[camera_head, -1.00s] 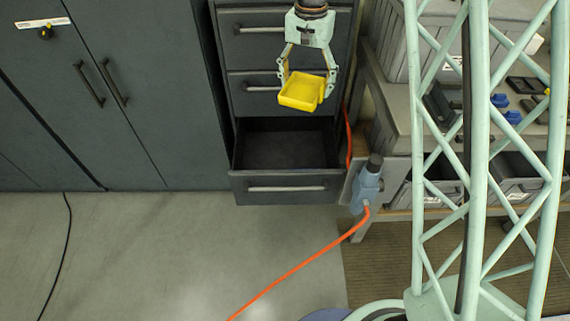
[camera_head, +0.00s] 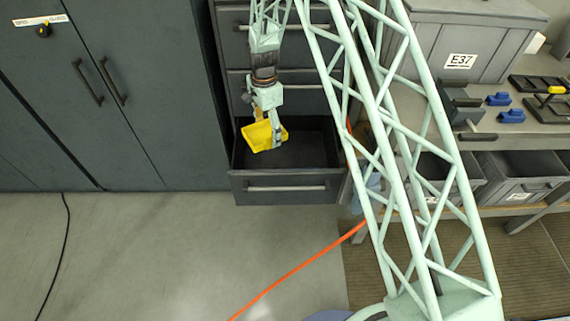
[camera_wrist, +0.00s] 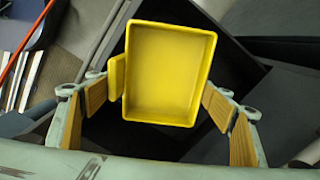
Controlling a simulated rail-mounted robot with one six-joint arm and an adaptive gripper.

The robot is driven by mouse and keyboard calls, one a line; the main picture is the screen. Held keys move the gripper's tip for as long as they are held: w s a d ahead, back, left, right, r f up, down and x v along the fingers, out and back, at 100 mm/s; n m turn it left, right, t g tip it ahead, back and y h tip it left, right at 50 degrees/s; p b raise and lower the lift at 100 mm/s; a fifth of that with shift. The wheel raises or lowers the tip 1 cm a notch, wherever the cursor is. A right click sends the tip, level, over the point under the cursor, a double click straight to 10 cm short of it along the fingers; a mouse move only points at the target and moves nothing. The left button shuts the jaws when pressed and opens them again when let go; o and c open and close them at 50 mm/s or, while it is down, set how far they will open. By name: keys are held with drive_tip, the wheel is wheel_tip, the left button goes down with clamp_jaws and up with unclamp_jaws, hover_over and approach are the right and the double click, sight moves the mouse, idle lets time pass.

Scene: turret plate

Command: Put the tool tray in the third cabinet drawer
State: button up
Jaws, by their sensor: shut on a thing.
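The yellow tool tray (camera_head: 258,136) is held at the left part of the open third cabinet drawer (camera_head: 318,150), as the head view shows it. It looks tilted there, and I cannot tell whether it touches the drawer floor. In the wrist view the empty tray (camera_wrist: 168,72) faces the camera, with the dark drawer interior behind it. My gripper (camera_head: 268,125) is shut on the tray, with finger pads (camera_wrist: 165,85) at its left and right sides. The drawer's front with its long handle is pulled out toward the camera.
Shut drawers (camera_head: 285,90) are above the open one. Tall grey cabinet doors (camera_head: 110,100) stand to the left. A workbench (camera_head: 500,125) with bins and blue parts is to the right. An orange cable (camera_head: 300,270) crosses the floor.

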sight(263, 137)
drive_tip(key=shift+s+a+f+m, duration=0.15)
drive_tip(key=shift+a+f, duration=0.15)
drive_tip(key=shift+f, duration=0.3)
drive_tip(key=shift+w+a+f+m, duration=0.1)
drive_tip(key=shift+a+f+m, duration=0.1)
drive_tip(key=shift+a+f, duration=0.25)
drive_tip(key=shift+s+a+f+m, duration=0.1)
drive_tip(key=shift+a+f+m, duration=0.1)
drive_tip(key=shift+f, duration=0.5)
wheel_tip(263, 137, down, 24)
drive_tip(key=b, duration=0.4)
drive_tip(key=shift+r, duration=0.1)
drive_tip(key=shift+f+b, duration=0.35)
drive_tip(key=shift+f, duration=1.75)
drive_tip(key=shift+f, duration=0.2)
drive_tip(key=o, duration=1)
drive_tip(key=shift+c, duration=0.2)
drive_tip(key=shift+r, duration=0.25)
